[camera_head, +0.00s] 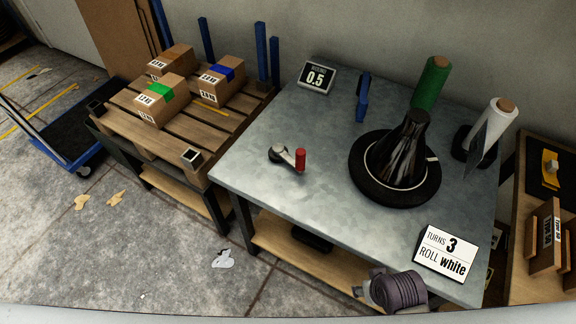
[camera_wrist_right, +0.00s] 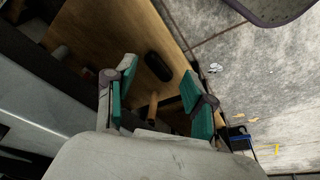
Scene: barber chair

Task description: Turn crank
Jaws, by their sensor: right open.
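The crank (camera_head: 279,153) sits on the left part of the grey metal table (camera_head: 255,190). Its short arm points right and carries an upright red handle (camera_head: 300,160). Right of it, a round black turntable (camera_head: 365,187) bears a dark, glossy, cone-shaped item (camera_head: 400,155). A sign (camera_head: 445,252) reads "TURNS 3 ROLL white". A white roll (camera_head: 495,125) and a green roll (camera_head: 430,82) stand at the back. My right gripper (camera_wrist_right: 158,76), with teal finger pads, is open and empty in the right wrist view, before the wooden lower shelf (camera_wrist_right: 110,35). My left gripper is not in view.
A small display (camera_head: 316,77) reads 0.5 at the table's back edge. Several boxes lie on a pallet (camera_head: 215,118) at left. The table is clear around the crank.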

